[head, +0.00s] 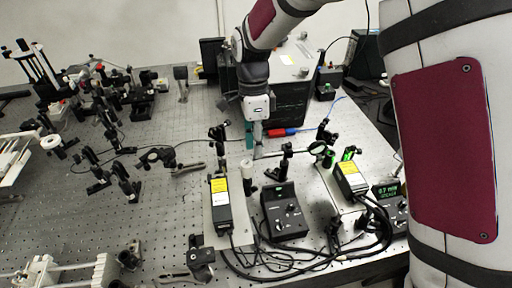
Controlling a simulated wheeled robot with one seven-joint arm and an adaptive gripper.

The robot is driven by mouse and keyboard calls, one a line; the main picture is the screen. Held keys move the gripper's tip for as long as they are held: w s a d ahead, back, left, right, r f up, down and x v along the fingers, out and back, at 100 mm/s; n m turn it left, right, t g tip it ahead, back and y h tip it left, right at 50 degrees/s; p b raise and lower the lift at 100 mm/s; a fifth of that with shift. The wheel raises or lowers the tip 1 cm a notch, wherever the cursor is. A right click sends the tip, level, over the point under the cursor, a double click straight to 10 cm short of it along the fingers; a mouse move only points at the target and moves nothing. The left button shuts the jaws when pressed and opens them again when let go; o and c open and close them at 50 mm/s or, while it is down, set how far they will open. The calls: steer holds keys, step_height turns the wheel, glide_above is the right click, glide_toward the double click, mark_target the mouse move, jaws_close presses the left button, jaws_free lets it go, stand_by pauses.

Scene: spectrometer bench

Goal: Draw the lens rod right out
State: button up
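My gripper (255,138) points down over the back middle of the optical bench (200,128) in the head view. Its fingers are small and partly overlapped by a teal upright piece (249,136), so their opening is unclear. I cannot tell whether anything is between them. A round lens on a post (317,148) stands to the right of my gripper. Another round holder on a horizontal rod (155,157) is to the left. I cannot tell which of these is the lens rod.
Two boxes with yellow labels (220,190) (350,176) and a black control box (285,212) stand in front, with loose cables. A large black and grey unit (288,95) is behind my gripper. Several mounts (122,178) crowd the left.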

step_height(320, 180, up, 10)
steer(key=w, duration=0.2)
steer(key=shift+a, duration=0.3)
steer(key=shift+r, duration=0.1)
